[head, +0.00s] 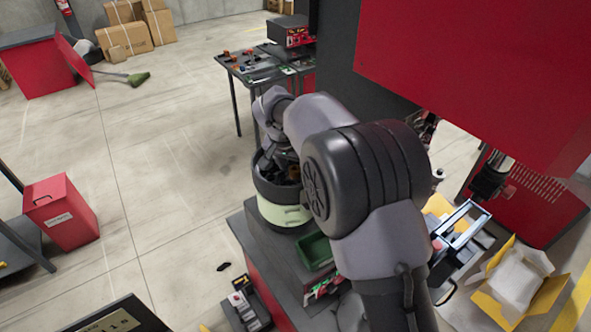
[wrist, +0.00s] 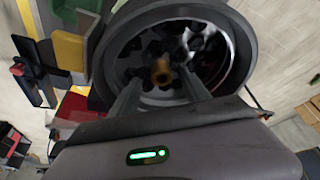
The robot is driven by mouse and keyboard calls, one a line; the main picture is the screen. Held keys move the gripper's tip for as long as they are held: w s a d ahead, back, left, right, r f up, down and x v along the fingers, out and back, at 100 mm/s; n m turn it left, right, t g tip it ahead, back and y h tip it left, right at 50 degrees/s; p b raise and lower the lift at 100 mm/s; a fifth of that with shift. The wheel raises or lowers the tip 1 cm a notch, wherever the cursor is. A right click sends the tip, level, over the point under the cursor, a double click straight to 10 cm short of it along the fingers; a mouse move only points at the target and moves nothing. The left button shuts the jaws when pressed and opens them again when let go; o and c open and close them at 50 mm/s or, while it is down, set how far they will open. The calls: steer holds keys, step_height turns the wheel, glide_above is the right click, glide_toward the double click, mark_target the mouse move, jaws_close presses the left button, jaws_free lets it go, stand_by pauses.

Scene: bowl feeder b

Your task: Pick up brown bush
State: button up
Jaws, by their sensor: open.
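The brown bush (wrist: 161,72) shows in the wrist view as a small ring with a dark hole. It appears between the two fingertips of my gripper (wrist: 158,80), which is open. I cannot tell whether either finger touches it. The bush is over the inside of a dark round feeder bowl (wrist: 105,62), where several black parts lie. In the head view the bowl feeder (head: 283,214) has a pale green band, and my arm reaches down into it. The bush cannot be made out there.
The feeder stands on a dark-topped cabinet (head: 262,258) beside a green bin (head: 316,251). A large red machine (head: 490,75) is at the right. An open yellow box (head: 513,288) is at lower right. The floor at left is mostly clear, with a red bin (head: 60,212).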

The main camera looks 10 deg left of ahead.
steer(key=shift+x, duration=1.15)
steer(key=shift+a+r, duration=0.1)
steer(key=shift+r, duration=0.05)
steer(key=c, duration=0.3)
jaws_close()
steer(key=shift+r, duration=0.1)
